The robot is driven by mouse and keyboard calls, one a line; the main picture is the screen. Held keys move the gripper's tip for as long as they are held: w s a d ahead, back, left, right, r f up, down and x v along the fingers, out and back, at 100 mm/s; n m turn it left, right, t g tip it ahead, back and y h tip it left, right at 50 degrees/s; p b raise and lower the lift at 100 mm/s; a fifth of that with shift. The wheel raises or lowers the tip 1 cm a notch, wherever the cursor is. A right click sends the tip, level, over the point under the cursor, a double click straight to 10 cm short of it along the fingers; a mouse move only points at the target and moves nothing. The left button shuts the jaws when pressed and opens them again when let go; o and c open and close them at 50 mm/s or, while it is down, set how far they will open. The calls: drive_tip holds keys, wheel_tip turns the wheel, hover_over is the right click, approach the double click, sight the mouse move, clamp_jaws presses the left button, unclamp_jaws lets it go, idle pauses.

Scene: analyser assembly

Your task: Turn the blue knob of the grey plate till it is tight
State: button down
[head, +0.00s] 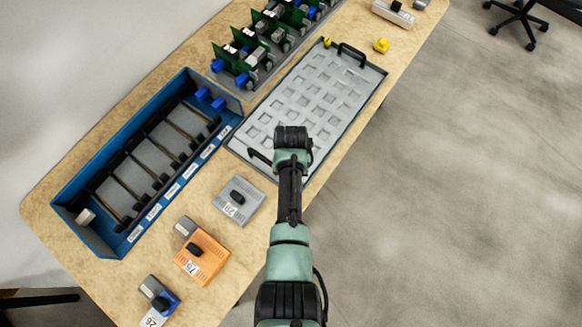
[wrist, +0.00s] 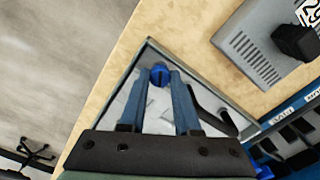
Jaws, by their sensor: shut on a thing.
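The grey plate (head: 318,92) is a shallow tray with rows of square recesses and a black handle at each end. It lies on the wooden table, and its near corner shows in the wrist view (wrist: 118,108). The blue knob (wrist: 158,77) sits at that corner, and its round slotted top shows in the wrist view. My gripper (wrist: 161,74) is shut on the blue knob, with one blue finger on either side of it. In the head view my wrist hides the knob and the fingertips.
The near handle (wrist: 208,106) lies close to my fingers. A grey box (head: 238,201), an orange box (head: 202,257) and a blue box (head: 158,302) stand on the near table. A blue rack (head: 85,222) is left of the plate; green circuit boards (head: 240,60) stand behind.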

drive_tip(key=m, duration=0.5)
drive_tip(key=shift+r+m, duration=0.1)
drive_tip(key=shift+m, duration=0.2)
drive_tip(key=m, duration=0.5)
drive_tip(key=shift+p, duration=0.35)
drive_tip(key=m, duration=0.5)
drive_tip(key=shift+w+m, duration=0.1)
drive_tip(key=shift+m, duration=0.3)
drive_tip(key=m, duration=0.5)
drive_tip(key=shift+r+m, duration=0.1)
drive_tip(key=shift+m, duration=0.2)
drive_tip(key=m+p, duration=0.1)
drive_tip(key=m, duration=0.5)
drive_tip(key=shift+w, duration=0.15)
drive_tip(key=m, duration=0.7)
drive_tip(key=shift+a, duration=0.1)
drive_tip(key=shift+m+b, duration=1)
drive_tip(key=shift+m, duration=0.6)
drive_tip(key=m+b, duration=0.1)
drive_tip(key=b, duration=0.2)
drive_tip(key=m+b, duration=0.2)
drive_tip(key=b, duration=0.1)
drive_tip(key=shift+f+b, duration=0.3)
drive_tip(key=shift+b, duration=0.1)
drive_tip(key=shift+r+m+b, duration=0.35)
drive_tip(key=shift+m+b, duration=0.25)
drive_tip(key=shift+b, duration=0.15)
